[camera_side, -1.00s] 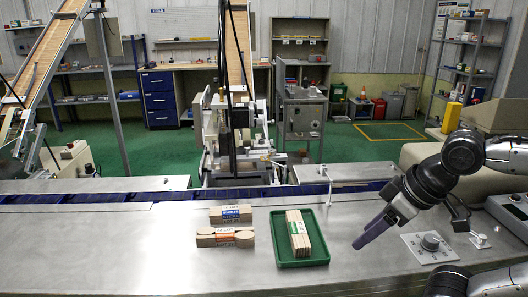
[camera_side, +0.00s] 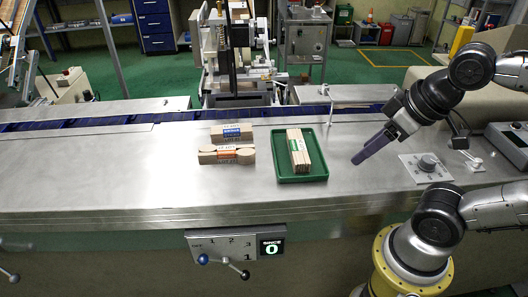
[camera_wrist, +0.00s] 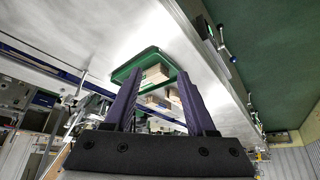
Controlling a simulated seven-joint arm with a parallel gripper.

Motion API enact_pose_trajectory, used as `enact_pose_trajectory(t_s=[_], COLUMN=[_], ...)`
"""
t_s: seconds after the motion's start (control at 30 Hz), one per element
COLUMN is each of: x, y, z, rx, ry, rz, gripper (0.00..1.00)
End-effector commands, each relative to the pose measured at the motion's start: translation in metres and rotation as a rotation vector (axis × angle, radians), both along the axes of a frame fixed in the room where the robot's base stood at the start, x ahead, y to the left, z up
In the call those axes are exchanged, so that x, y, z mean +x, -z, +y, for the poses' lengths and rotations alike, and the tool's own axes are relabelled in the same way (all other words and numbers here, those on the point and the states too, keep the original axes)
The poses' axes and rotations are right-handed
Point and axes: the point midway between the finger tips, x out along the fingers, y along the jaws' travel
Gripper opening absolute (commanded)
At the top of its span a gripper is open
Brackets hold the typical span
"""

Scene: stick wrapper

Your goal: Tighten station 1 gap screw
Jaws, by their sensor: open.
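My gripper (camera_side: 357,159) hangs over the steel table, right of the green tray, pointing down and left. In the wrist view its two purple fingers (camera_wrist: 160,76) stand apart with nothing between them. A front panel (camera_side: 212,247) below the table edge carries the numbers 1, 2 and 3. A lever (camera_side: 222,261) with a blue knob and a black knob sits under these numbers. A display (camera_side: 271,247) beside them reads 0. My gripper is well above and right of this panel. I cannot tell which part is the station 1 gap screw.
The green tray (camera_side: 283,176) holds a stick bundle with a green band (camera_side: 298,150). Bundles with a blue band (camera_side: 232,132) and an orange band (camera_side: 227,154) lie left of it. A dial (camera_side: 428,162) sits on a plate at right. The table's left part is clear.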

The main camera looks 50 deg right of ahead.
Motion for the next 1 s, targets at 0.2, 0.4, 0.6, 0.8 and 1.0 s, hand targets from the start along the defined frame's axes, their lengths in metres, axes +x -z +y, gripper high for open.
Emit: enact_pose_trajectory(t_s=[0.2, 0.4, 0.6, 0.8, 1.0], x=[0.0, 0.0, 0.033, 0.108, 0.187], y=[0.0, 0.0, -0.024, -0.092, -0.148], z=[0.0, 0.0, 0.003, 0.006, -0.01], rx=[0.0, -0.001, 0.007, 0.043, 0.051], ry=[0.0, -0.003, -0.016, 0.0, 0.083], rz=[0.0, -0.002, -0.177, -0.533, -0.818], gripper=[0.56, 0.64, 0.64, 0.64, 0.64])
